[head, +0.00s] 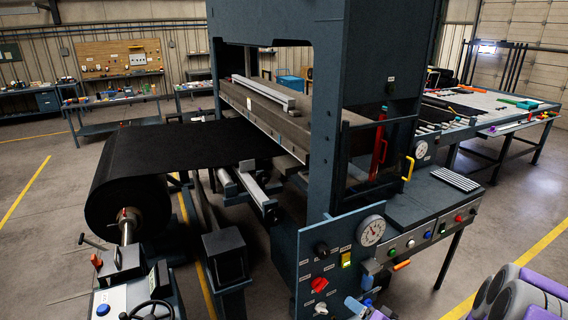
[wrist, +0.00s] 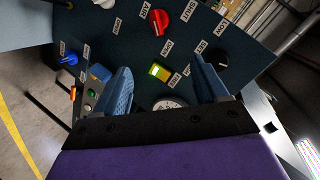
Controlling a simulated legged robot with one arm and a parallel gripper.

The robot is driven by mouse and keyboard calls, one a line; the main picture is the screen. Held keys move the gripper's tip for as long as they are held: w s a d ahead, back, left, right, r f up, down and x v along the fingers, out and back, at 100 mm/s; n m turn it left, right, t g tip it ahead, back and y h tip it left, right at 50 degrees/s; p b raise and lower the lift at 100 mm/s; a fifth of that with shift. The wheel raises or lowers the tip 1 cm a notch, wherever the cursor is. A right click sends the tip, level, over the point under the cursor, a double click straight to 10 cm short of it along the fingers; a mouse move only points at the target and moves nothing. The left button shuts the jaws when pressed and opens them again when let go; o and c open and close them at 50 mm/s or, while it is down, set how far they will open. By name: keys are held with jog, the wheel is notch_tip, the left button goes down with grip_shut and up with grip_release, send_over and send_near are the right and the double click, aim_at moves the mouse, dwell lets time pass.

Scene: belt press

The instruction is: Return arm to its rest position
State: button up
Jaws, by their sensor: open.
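My gripper (wrist: 160,78) is open and empty in the wrist view, its two blue fingers spread apart in front of a dark control panel. The panel (head: 285,245) stands at the lower middle of the head view. Its lit yellow switch (wrist: 160,71) shows between the fingers, and a red knob (wrist: 159,20) lies beyond them. A round gauge (wrist: 168,103) is partly hidden behind my gripper's dark base. Blue finger-like parts show at the bottom edge of the head view near the panel; my arm's purple and grey links fill the lower right corner.
The belt press (head: 372,70) towers in the middle. A black belt roll (head: 125,195) stands at left. A side console (head: 425,205) with coloured buttons and a yellow handle (head: 408,168) are right of the panel. Open floor (head: 505,215) lies at far right.

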jog(key=s+d+f+n+g+h+b, duration=0.2)
jog(key=s+d+n+g+h+b, duration=0.15)
jog(key=s+g+h+b, duration=0.45)
jog(key=s+a+r+g+b, duration=0.1)
jog(key=s+a, duration=0.3)
jog(key=s, duration=0.5)
jog(key=s+a+r+n+g+y+b, duration=0.1)
jog(key=s+a+g+b, duration=0.2)
jog(key=s, duration=0.6)
jog(key=s+a+r+n+g+y+b, duration=0.1)
jog(key=s+a+g+b, duration=0.1)
jog(key=s+a, duration=0.3)
jog(key=s, duration=0.4)
jog(key=shift+r+b, duration=0.25)
jog(key=shift+b, duration=0.05)
dwell(1.6)
